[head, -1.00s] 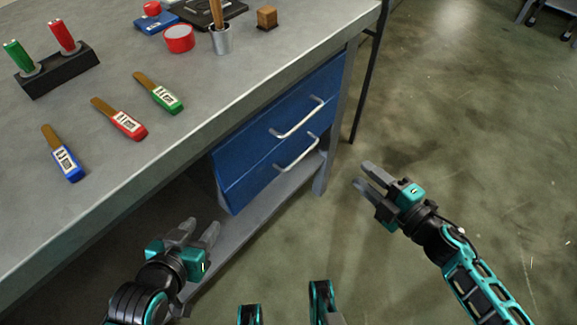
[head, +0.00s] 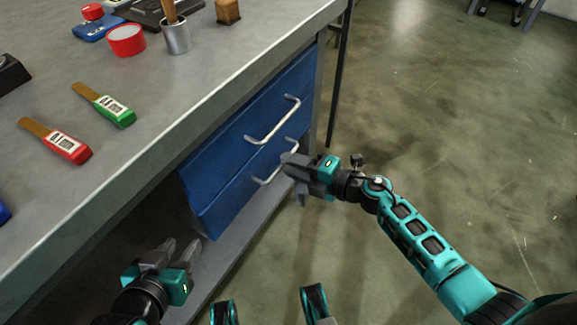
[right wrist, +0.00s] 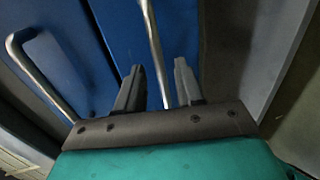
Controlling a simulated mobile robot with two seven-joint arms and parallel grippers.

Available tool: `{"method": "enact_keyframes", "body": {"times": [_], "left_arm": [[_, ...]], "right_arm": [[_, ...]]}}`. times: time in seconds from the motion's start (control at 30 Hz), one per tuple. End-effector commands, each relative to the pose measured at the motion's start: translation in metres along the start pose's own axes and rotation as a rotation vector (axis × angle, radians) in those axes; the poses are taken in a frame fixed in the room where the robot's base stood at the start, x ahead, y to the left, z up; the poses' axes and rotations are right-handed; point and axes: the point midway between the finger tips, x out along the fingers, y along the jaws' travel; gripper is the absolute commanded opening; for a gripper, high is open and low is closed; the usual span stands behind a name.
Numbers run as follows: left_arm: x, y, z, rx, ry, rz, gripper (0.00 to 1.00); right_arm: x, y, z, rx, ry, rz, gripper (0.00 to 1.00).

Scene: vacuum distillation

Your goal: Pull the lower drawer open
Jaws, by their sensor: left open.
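The blue lower drawer (head: 228,200) sits under the bench in the head view and looks shut, below the blue upper drawer (head: 220,150). Its metal bar handle (head: 266,179) is partly hidden by my right gripper (head: 292,177). In the right wrist view, the lower handle (right wrist: 155,50) runs between the two spread fingers of my right gripper (right wrist: 158,83), with gaps visible beside the bar. The upper handle (head: 273,122) is free and also shows in the right wrist view (right wrist: 45,78). My left gripper (head: 179,247) is open and empty, low in front of the bench.
The bench top (head: 190,85) overhangs the drawers and holds labelled tools, a red round container (head: 126,41) and a metal cup (head: 175,38). A lower shelf edge (head: 245,222) runs beneath the drawers. The floor at right is clear.

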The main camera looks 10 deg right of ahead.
Motion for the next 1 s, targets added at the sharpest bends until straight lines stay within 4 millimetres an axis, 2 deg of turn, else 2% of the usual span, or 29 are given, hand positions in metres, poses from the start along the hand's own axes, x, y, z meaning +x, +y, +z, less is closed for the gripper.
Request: {"method": "enact_keyframes", "body": {"times": [0.17,0.47,0.83,1.0], "left_arm": [[0.0017,0.0015,-0.001,0.0,0.006,0.004,0.43],[0.0011,0.0013,-0.0041,0.0,0.011,0.004,0.43],[0.0021,-0.0001,-0.0015,0.0,0.006,0.001,0.43],[0.0025,-0.0005,-0.0007,-0.001,0.005,0.0,0.43]], "right_arm": [[0.0145,-0.0006,-0.0002,0.0,0.0,0.0,0.37],[0.0162,0.0001,0.0,0.0,0.0,0.0,0.37],[0.0159,-0.0001,0.0,0.0,-0.001,0.0,0.02],[0.0158,-0.0001,0.0,0.0,-0.001,0.0,0.0]]}}
